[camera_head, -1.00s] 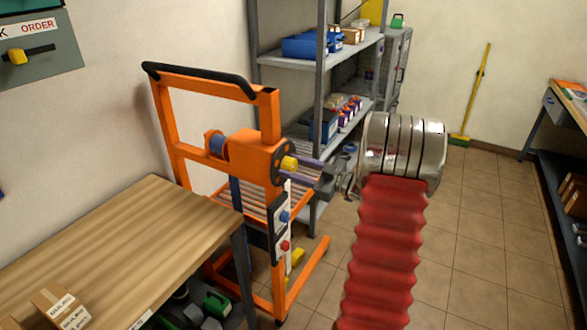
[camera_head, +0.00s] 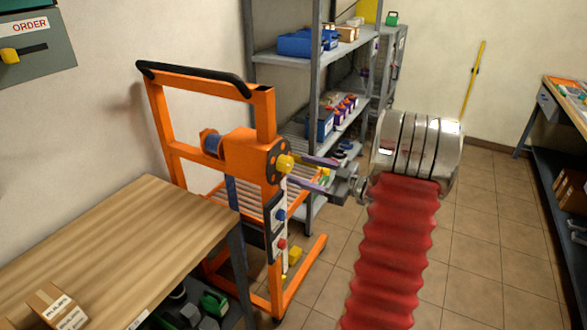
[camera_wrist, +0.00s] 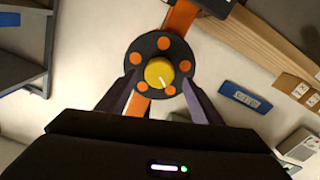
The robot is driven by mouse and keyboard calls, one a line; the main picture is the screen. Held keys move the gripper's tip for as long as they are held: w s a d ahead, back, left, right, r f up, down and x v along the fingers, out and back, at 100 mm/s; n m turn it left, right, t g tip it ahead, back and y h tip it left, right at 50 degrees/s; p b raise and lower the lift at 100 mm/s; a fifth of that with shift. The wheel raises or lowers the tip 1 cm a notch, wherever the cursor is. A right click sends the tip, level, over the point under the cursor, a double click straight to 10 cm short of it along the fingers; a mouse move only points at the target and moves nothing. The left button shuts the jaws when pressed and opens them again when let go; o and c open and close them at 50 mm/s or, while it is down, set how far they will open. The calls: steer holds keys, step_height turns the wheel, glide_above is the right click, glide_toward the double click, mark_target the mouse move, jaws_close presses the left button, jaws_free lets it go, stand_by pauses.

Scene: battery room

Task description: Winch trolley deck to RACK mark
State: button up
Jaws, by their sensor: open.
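The orange trolley (camera_head: 210,97) stands by the wall, with a black handle on top. Its slatted deck (camera_head: 243,207) sits low behind the post. On its winch is a black disc (camera_wrist: 165,44) with orange dots and a yellow hub knob (camera_wrist: 159,72); the knob also faces my gripper in the head view (camera_head: 285,164). A white strip (camera_head: 279,228) with blue and red markers runs down the post; no RACK lettering is readable. My gripper (camera_wrist: 158,82) is open, its two purple fingers either side of the knob. I cannot tell whether they touch the disc.
A wooden bench (camera_head: 120,240) with small cartons stands at the front left, close to the trolley. A grey shelf rack (camera_head: 290,55) with blue bins stands behind it. Tiled floor (camera_head: 480,250) is clear to the right, before another bench (camera_head: 575,110).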

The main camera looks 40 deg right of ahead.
steer(key=v, duration=0.8)
steer(key=shift+s, duration=0.4)
steer(key=shift+d, duration=0.1)
steer(key=n, duration=3.5)
steer(key=shift+s, duration=0.1)
